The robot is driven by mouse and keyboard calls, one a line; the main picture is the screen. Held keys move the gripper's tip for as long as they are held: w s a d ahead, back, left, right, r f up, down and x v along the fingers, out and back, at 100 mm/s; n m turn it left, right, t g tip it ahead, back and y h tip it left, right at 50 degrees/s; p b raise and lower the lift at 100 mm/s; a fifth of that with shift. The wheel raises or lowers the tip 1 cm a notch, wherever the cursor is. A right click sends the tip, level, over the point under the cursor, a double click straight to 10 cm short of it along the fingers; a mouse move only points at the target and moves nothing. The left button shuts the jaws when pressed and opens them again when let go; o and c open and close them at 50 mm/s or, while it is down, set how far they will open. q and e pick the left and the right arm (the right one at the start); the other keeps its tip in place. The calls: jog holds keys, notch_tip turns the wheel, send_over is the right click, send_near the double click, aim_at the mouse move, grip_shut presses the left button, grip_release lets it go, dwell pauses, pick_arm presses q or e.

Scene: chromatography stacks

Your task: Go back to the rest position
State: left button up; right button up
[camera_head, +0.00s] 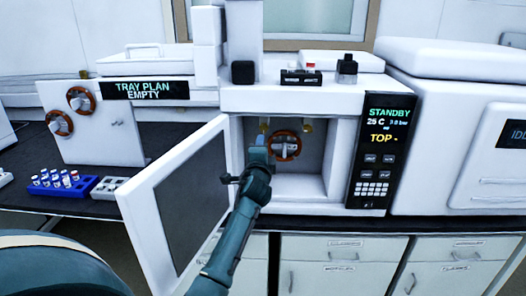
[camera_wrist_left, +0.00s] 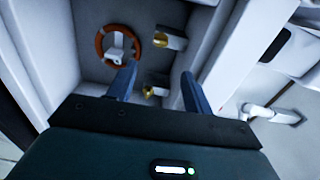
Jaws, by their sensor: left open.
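My left gripper (camera_head: 258,142) reaches into the open oven chamber of the white instrument (camera_head: 292,97). In the left wrist view its two blue fingers (camera_wrist_left: 158,85) are apart with nothing visibly held between them. A brown coiled ring (camera_head: 285,145) with a white hub is at the chamber's back wall, just right of the gripper. The ring (camera_wrist_left: 118,42) also shows beyond the fingers in the wrist view, apart from them. Brass-tipped fittings (camera_wrist_left: 161,41) stick out near it. My right gripper is in neither view.
The oven door (camera_head: 178,205) stands open left of my arm. The panel (camera_head: 380,150) reads STANDBY, 25 C and TOP. A stand (camera_head: 92,130) with two brown rings, a blue vial rack (camera_head: 62,185) and a grey rack (camera_head: 107,187) are at left.

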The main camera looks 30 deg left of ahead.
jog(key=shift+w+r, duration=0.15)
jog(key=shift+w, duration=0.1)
pick_arm(q)
jog(key=s+d+f+n+g+h, duration=0.15)
jog(key=s+d+f+h, duration=0.25)
jog(key=s+d+f, duration=0.45)
jog(key=s+d+f+n+g+h, duration=0.1)
jog(key=s+d+f+n+h, duration=0.15)
jog(key=s+d+f, duration=0.65)
jog(key=s+d+f+n+g+h, duration=0.1)
jog(key=s+d+f, duration=0.2)
jog(key=s, duration=0.2)
jog(key=s+d+f+n+h, duration=0.2)
jog(key=s+d+f, duration=0.1)
jog(key=s, duration=0.3)
jog(key=s+d+f+n+g+h, duration=0.1)
jog(key=s+d+f+n+h, duration=0.1)
jog(key=s, duration=0.4)
notch_tip(320, 180, down, 2)
jog(key=shift+d+f+g, duration=0.15)
jog(key=shift+d+g, duration=0.2)
jog(key=shift+d, duration=0.4)
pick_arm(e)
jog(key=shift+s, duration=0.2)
pick_arm(q)
jog(key=shift+h, duration=0.25)
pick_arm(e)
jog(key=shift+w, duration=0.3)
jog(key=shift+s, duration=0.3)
